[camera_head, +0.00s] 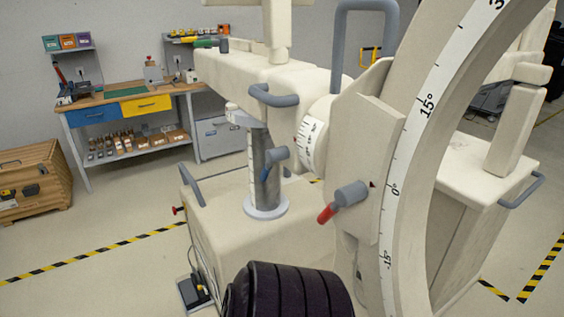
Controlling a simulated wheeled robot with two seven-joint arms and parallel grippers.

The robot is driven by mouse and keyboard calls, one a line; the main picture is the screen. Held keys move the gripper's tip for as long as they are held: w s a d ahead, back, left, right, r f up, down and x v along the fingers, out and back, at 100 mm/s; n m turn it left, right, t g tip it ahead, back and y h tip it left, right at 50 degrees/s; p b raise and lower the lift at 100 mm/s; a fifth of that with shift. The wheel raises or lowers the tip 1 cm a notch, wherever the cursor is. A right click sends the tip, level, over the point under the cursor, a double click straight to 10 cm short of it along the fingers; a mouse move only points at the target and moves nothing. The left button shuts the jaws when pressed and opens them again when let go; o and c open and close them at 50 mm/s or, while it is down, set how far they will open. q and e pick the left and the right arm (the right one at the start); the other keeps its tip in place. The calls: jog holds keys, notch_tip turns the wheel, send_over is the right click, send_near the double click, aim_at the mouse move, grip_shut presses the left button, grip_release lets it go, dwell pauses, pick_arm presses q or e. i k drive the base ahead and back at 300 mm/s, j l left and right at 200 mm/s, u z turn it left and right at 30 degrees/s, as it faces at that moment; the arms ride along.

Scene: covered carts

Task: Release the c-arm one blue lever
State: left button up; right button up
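The c-arm machine (235,220) stands in the middle, cream coloured, with a large curved arc (415,170) marked in degrees on the right. The blue lever (265,174) has a blue tip on a grey hub and sits at the upright grey column (264,197). Its blue tip points down and slightly left. A red-tipped lever (328,213) sits lower right beside the arc. A green and yellow lever (204,43) sits at the upper left end of the horizontal arm. Neither gripper is in view, and nothing touches the blue lever.
A dark ribbed shape at the bottom edge hides part of the base. A workbench (129,96) with blue and yellow drawers stands at the back left, beside a wooden crate (36,184). Grey handles (272,96) stick out from the machine. Open floor (90,270) lies at the left.

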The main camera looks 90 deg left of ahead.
aim_at(278, 154)
jog(key=u, duration=2.5)
